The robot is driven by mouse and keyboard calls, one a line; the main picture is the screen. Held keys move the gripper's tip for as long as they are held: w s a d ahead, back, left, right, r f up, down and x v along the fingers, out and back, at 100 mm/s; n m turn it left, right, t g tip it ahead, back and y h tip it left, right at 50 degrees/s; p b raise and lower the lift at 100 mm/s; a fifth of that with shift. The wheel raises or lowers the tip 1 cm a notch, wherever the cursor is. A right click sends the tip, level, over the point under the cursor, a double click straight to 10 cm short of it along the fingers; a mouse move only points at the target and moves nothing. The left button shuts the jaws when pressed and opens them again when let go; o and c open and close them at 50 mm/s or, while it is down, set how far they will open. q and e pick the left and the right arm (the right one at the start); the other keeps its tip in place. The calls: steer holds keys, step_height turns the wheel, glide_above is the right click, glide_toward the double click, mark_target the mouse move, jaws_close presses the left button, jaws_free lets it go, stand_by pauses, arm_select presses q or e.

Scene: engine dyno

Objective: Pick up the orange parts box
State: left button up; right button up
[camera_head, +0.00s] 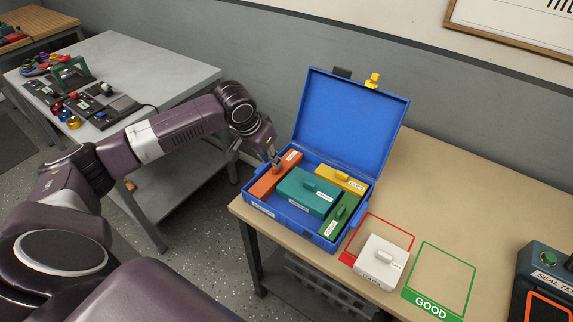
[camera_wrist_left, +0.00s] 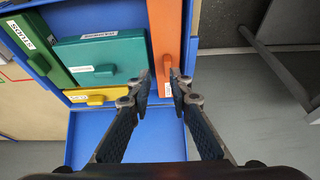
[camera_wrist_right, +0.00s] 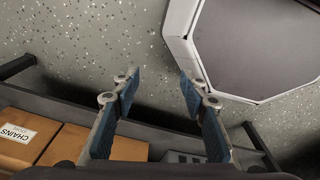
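The orange parts box (camera_head: 275,177) lies along the left side of the open blue case (camera_head: 284,218); it also shows in the left wrist view (camera_wrist_left: 166,25). My left gripper (camera_head: 276,166) is over its top. In the left wrist view, the fingers (camera_wrist_left: 160,84) stand partly open, with a gap between the tips. The orange box's small handle (camera_wrist_left: 167,68) shows between and just beyond the tips; contact is not clear. My right gripper (camera_wrist_right: 160,84) is open and empty above the floor, out of the head view.
Teal (camera_head: 308,192), yellow (camera_head: 341,179) and green (camera_head: 340,216) boxes fill the case. The raised lid (camera_head: 350,120) stands behind. A seal tester (camera_head: 545,285) is far right; a grey table (camera_head: 150,70) is left.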

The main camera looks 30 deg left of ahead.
mark_target(272, 177)
arm_select(q)
steer(key=shift+w+a+f, duration=0.15)
steer(key=shift+w+a, duration=0.3)
steer(key=shift+w, duration=0.4)
step_height(272, 177, down, 3)
steer(key=shift+w+f+p, duration=0.1)
steer(key=shift+f+p, duration=0.1)
steer(key=shift+p, duration=0.6)
steer(key=x, duration=0.2)
steer(key=shift+w+a+f, duration=0.1)
steer(key=shift+w+f, duration=0.1)
steer(key=shift+w, duration=0.05)
steer(key=shift+w+f, duration=0.15)
steer(key=shift+f, duration=0.15)
jaws_close()
steer(key=shift+r, duration=0.1)
arm_select(e)
steer(key=shift+s+r, duration=0.9)
steer(key=shift+s, duration=0.05)
